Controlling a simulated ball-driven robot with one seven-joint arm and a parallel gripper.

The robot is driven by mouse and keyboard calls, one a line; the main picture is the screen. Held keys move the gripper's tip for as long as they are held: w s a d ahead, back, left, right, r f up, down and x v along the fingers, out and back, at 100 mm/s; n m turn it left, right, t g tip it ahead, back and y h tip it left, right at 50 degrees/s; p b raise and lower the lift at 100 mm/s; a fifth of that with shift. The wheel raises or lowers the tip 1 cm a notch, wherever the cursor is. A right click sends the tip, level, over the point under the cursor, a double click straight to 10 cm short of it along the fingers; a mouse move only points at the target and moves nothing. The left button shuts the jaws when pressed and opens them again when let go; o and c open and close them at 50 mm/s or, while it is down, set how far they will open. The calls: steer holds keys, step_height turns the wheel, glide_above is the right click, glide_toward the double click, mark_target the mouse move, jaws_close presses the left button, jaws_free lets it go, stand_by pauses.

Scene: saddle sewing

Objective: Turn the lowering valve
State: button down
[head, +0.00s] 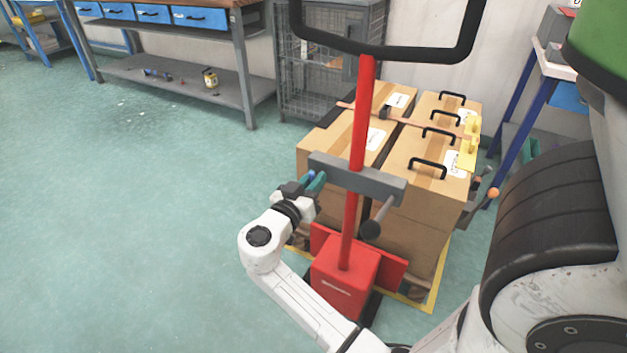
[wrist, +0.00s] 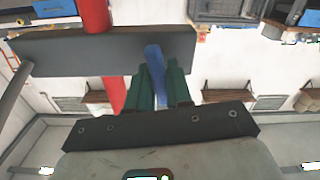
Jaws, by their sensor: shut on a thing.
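A red pallet jack has an upright red post (head: 358,130), a black loop handle (head: 376,50) at its top and a grey crossbar (head: 385,185) partway down. A blue valve lever (wrist: 154,62) projects from the crossbar, and its end shows small in the head view (head: 311,175) at the bar's left end. My gripper (head: 316,182) is at that left end, its green fingers shut on the blue lever. In the wrist view the fingers (wrist: 160,85) stand on either side of the lever, which hides its lower part.
A lever with a black knob (head: 371,229) hangs from the crossbar's right side. Cardboard boxes (head: 430,150) with black handles stand behind the jack on a pallet. A grey workbench (head: 190,75) is at the back left. The green floor (head: 130,220) on the left is mostly clear.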

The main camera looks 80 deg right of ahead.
steer(key=n+p, duration=0.1)
steer(key=n, duration=0.2)
steer(key=shift+w+n, duration=0.1)
steer(key=shift+n, duration=0.3)
steer(key=n+p, duration=0.2)
steer(key=n, duration=0.1)
steer(key=shift+w+n, duration=0.1)
steer(key=shift+n, duration=0.2)
steer(key=n+p, duration=0.2)
steer(key=n, duration=0.2)
steer(key=shift+f, duration=0.1)
steer(key=shift+w+f+n+p, duration=0.15)
steer(key=shift+n+p, duration=0.6)
steer(key=shift+n, duration=0.45)
steer(key=c, duration=1.1)
jaws_free()
steer(key=v, duration=1)
steer(key=shift+a+p, duration=0.3)
steer(key=shift+a, duration=0.05)
